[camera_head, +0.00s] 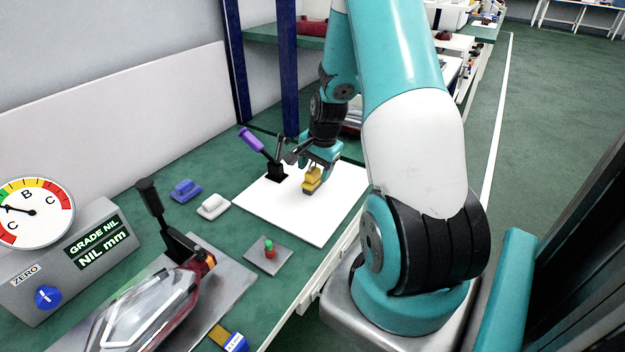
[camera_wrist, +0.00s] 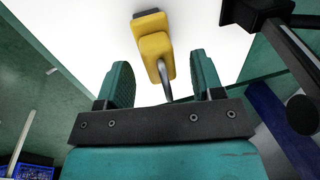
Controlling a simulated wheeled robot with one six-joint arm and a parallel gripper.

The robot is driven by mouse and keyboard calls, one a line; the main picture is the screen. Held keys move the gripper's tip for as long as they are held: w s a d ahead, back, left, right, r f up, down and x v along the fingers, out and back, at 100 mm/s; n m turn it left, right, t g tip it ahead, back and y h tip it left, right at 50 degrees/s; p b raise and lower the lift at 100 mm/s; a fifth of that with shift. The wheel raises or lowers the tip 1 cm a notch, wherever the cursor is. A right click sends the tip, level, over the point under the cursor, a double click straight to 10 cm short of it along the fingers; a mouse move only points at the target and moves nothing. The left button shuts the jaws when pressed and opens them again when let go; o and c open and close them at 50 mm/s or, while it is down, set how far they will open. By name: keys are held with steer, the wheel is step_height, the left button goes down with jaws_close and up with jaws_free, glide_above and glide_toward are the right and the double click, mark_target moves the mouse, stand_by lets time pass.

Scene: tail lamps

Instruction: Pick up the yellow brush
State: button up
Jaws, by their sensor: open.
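The yellow brush (camera_head: 313,177) sits on the white sheet on the bench, a small yellow block with a dark grey underside. In the wrist view the yellow brush (camera_wrist: 154,50) has a bent metal rod at its lower end. My gripper (camera_head: 317,163) is just above or around the brush in the head view, partly overlapping it. In the wrist view my gripper (camera_wrist: 162,65) is open, with one teal finger on each side of the brush's lower part and gaps on both sides. I cannot tell how deep the fingers reach.
A black clamp with a purple handle (camera_head: 251,140) stands left of the brush. A blue block (camera_head: 185,190), a white block (camera_head: 213,207) and a plate with a red-green button (camera_head: 269,254) lie nearer. A lamp (camera_head: 150,310) and dial gauge (camera_head: 30,213) fill the front left.

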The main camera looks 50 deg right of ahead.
mark_target(315, 169)
steer(key=shift+c, duration=0.4)
steer(key=c, duration=0.9)
steer(key=shift+r, duration=0.1)
steer(key=shift+r, duration=0.45)
jaws_close()
step_height(315, 169, up, 19)
steer(key=shift+p, duration=0.35)
